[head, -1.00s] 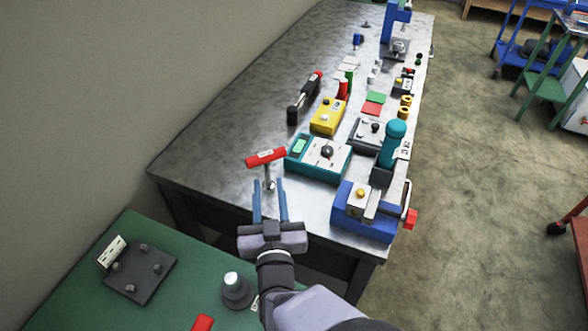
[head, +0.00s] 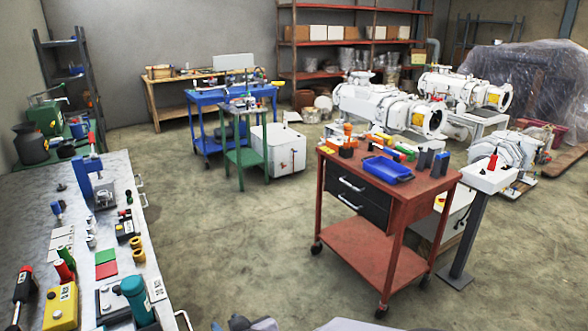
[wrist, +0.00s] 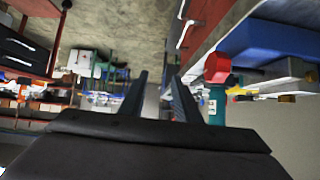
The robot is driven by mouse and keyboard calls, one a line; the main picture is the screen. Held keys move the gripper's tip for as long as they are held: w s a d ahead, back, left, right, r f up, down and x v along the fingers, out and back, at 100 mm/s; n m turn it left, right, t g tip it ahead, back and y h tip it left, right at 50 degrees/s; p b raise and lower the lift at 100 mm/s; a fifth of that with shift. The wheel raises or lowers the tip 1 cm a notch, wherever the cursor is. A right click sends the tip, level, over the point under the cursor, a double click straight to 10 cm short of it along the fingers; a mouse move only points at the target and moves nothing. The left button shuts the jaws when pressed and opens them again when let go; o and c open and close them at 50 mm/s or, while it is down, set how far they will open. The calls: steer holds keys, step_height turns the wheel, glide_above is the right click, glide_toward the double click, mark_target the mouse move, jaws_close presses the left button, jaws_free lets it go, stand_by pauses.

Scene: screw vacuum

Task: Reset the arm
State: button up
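My gripper (wrist: 159,76) shows in the wrist view with its two dark fingers apart and nothing between them. In the head view only a grey part of my arm shows at the bottom edge, and the gripper itself is out of that picture. The metal workbench (head: 35,190) runs along the left of the head view. A yellow box (head: 61,308), a teal cylinder (head: 137,300) and a blue press (head: 85,180) stand on it. The red T-handled tool is not in the head view.
A red trolley (head: 345,250) with drawers and a blue tray (head: 388,168) stands right of centre. A white-topped post (head: 487,176) is beside it. A blue cart (head: 205,97) and green stand (head: 238,160) are further back. Open floor (head: 235,245) lies between bench and trolley.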

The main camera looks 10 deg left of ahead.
steer(key=w+d+f+m+g+h+p, duration=0.1)
steer(key=d+m+h, duration=0.15)
steer(key=d, duration=0.95)
steer(key=d+f+m+g+h+p, duration=0.1)
steer(key=d+m+g+h, duration=0.15)
steer(key=d, duration=0.85)
steer(key=s+d+r+m+g+h+p, duration=0.1)
steer(key=s+d+m+g+h, duration=0.2)
steer(key=s+d, duration=1)
steer(key=d+g, duration=0.1)
steer(key=d, duration=0.3)
steer(key=shift+d+r+m+p, duration=0.2)
steer(key=shift+m+p, duration=0.1)
steer(key=shift+p, duration=0.1)
